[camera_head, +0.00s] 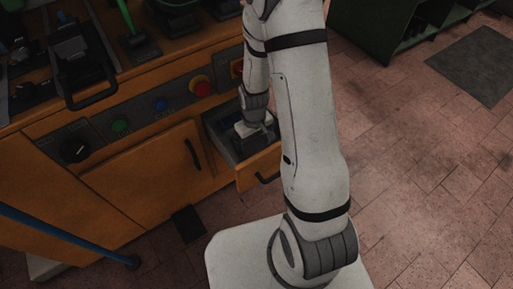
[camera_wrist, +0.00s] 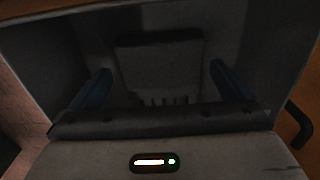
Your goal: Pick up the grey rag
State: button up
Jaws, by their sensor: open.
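My gripper (camera_wrist: 162,78) is open, its two blue fingers spread apart and pointing down into an open drawer (camera_head: 262,166). In the wrist view a flat, dark grey, squarish thing (camera_wrist: 158,60) lies in the drawer between and beyond the fingers; it looks like the grey rag, but the picture is too dark to be sure. A row of pale stripes shows at its near edge. The fingers do not visibly touch it. In the head view my arm and wrist hide most of the drawer's inside, and the rag cannot be made out there.
The drawer walls (camera_wrist: 45,60) stand close around my gripper. The orange cabinet has a closed door (camera_head: 150,170) left of the drawer, and a panel with a red knob (camera_head: 200,86) and a green button (camera_head: 121,125) above. A blue rod (camera_head: 65,236) crosses the lower left.

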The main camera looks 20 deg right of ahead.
jog(key=shift+f, duration=0.65)
jog(key=shift+c, duration=0.4)
jog(key=c, duration=0.6)
